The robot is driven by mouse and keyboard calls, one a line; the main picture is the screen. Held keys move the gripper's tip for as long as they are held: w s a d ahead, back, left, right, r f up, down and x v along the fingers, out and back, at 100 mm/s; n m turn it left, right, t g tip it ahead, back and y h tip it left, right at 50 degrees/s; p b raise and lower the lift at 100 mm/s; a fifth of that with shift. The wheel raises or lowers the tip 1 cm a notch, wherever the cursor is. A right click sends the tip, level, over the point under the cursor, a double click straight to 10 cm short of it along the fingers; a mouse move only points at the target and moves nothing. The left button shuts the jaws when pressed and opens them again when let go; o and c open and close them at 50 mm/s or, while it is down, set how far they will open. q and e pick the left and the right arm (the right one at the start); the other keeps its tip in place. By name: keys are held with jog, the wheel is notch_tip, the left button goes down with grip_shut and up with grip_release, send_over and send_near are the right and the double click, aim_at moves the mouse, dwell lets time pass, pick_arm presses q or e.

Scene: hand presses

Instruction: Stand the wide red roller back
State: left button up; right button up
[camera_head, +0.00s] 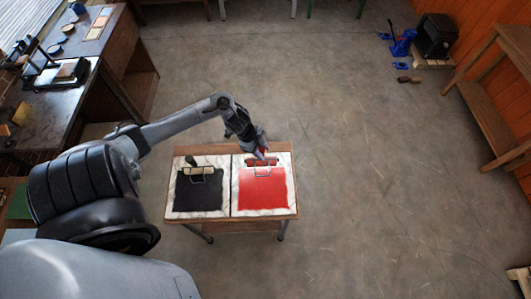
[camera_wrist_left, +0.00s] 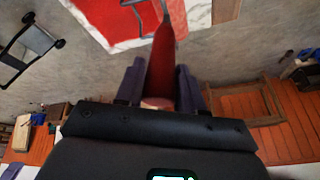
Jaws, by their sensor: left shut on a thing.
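My left gripper (camera_head: 260,152) is over the back edge of the red ink slab on the small table. In the left wrist view its two fingers (camera_wrist_left: 161,78) are shut on the red handle (camera_wrist_left: 165,52) of the wide red roller. I cannot tell whether the roller touches the slab. My right gripper is not in view.
A black ink slab (camera_head: 198,197) with its own roller (camera_head: 192,163) lies left of the red one on the table (camera_head: 232,219). A workbench (camera_head: 50,110) stands at the left. A wooden shelf (camera_head: 497,115) is at the right. The floor right of the table is clear.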

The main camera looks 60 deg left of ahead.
pick_arm(q)
jog(key=shift+f+b, duration=2.15)
jog(key=shift+b, duration=0.2)
jog(key=shift+w+f, duration=0.1)
jog(key=shift+f, duration=0.45)
jog(key=o, duration=1.5)
jog(key=shift+f, duration=0.1)
jog(key=shift+p+v, duration=4.55)
jog(key=shift+p, duration=0.1)
